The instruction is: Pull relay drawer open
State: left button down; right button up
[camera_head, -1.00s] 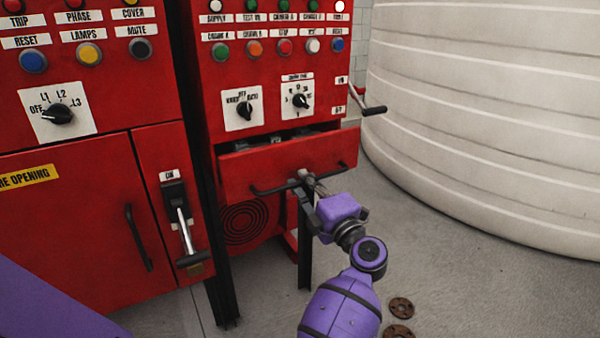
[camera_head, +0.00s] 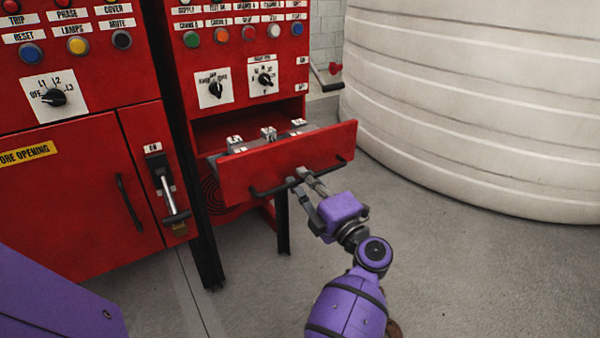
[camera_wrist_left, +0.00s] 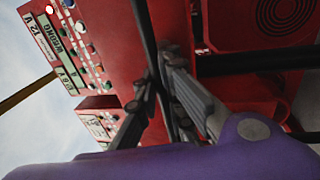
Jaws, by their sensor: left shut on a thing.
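The red relay drawer (camera_head: 285,160) sticks out of the red cabinet and is partly open. Several small pale relays with labels (camera_head: 268,134) show inside it. A dark bar handle (camera_head: 268,190) runs along the lower drawer front. My left gripper (camera_head: 300,181) is shut on this handle, right of its middle. In the left wrist view, the fingers (camera_wrist_left: 165,92) close around the dark handle bar (camera_wrist_left: 152,50). My right gripper is not in view.
The control panel with knobs and buttons (camera_head: 240,88) stands above the drawer opening. A red cabinet with a lever (camera_head: 170,200) is on the left. A large pale tank (camera_head: 470,110) stands on the right. Grey floor (camera_head: 460,270) is clear in front of it.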

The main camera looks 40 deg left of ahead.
pick_arm(q)
jog(key=shift+s+d, duration=0.25)
jog(key=shift+d, duration=0.4)
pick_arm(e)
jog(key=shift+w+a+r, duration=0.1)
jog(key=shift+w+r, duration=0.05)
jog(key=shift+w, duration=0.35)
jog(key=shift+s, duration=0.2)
pick_arm(q)
jog(key=c, duration=1.9)
grip_release()
jog(key=shift+o, duration=0.3)
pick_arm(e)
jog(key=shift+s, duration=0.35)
pick_arm(q)
jog(key=v, duration=1.2)
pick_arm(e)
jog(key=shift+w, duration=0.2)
